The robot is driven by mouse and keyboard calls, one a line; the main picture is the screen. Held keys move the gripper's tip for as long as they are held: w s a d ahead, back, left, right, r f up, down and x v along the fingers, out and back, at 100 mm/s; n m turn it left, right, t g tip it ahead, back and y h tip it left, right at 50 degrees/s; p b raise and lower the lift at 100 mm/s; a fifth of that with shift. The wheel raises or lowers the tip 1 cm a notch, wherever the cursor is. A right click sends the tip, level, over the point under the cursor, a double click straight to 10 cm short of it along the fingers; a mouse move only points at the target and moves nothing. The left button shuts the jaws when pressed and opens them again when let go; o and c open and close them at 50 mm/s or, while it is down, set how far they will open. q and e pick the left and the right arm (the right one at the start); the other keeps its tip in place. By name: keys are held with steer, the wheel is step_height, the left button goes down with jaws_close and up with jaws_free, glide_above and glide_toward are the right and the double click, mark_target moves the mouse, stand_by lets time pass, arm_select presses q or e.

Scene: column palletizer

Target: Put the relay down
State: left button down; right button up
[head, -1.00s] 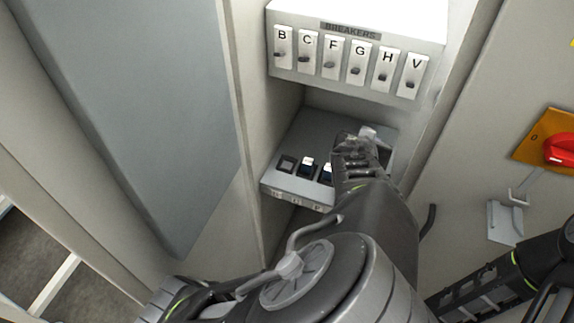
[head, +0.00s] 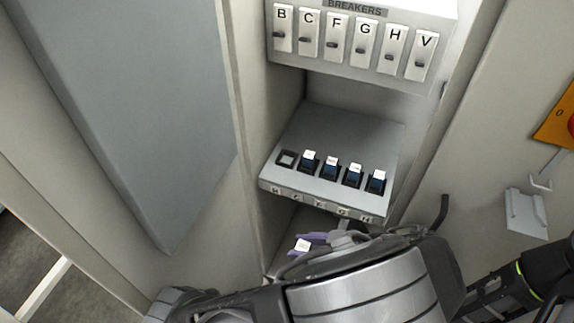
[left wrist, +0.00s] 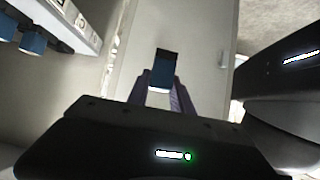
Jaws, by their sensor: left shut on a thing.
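My left gripper (head: 308,241) is shut on a relay (head: 302,247), below the front edge of the relay shelf. Its purple fingers and the relay's white top show there; the arm hides the rest. In the left wrist view the blue, dark-ended relay (left wrist: 162,73) sits between the purple fingertips of the left gripper (left wrist: 160,88), clear of any surface I can see. The grey relay shelf (head: 340,130) has a row of sockets. The leftmost socket (head: 286,159) is empty, and several blue relays with white tops stand in the others. My right gripper is out of view.
A breaker panel (head: 351,68) with lettered switches hangs above the shelf. A grey cabinet door (head: 130,100) stands at the left. A metal bracket (head: 526,211) and an orange plate (head: 556,118) are on the right wall. The space above the relays is open.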

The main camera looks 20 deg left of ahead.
arm_select(q)
steer(key=shift+s+r+n, duration=0.2)
steer(key=shift+s+n, duration=0.1)
steer(key=shift+s, duration=0.3)
steer(key=w+a, duration=0.5)
steer(key=w, duration=0.4)
steer(key=w+a+b, duration=0.1)
steer(key=w+a, duration=0.4)
steer(key=w, duration=0.4)
steer(key=w+a, duration=0.5)
steer(key=w, duration=0.4)
steer(key=shift+a, duration=0.3)
steer(key=shift+w+a, duration=0.15)
steer(key=shift+w, duration=0.05)
steer(key=shift+w+a+f+b, duration=0.1)
steer(key=shift+f+b, duration=0.1)
steer(key=shift+f, duration=0.7)
steer(key=shift+w+f+b, duration=0.1)
steer(key=shift+f+b, duration=0.05)
steer(key=shift+f, duration=0.75)
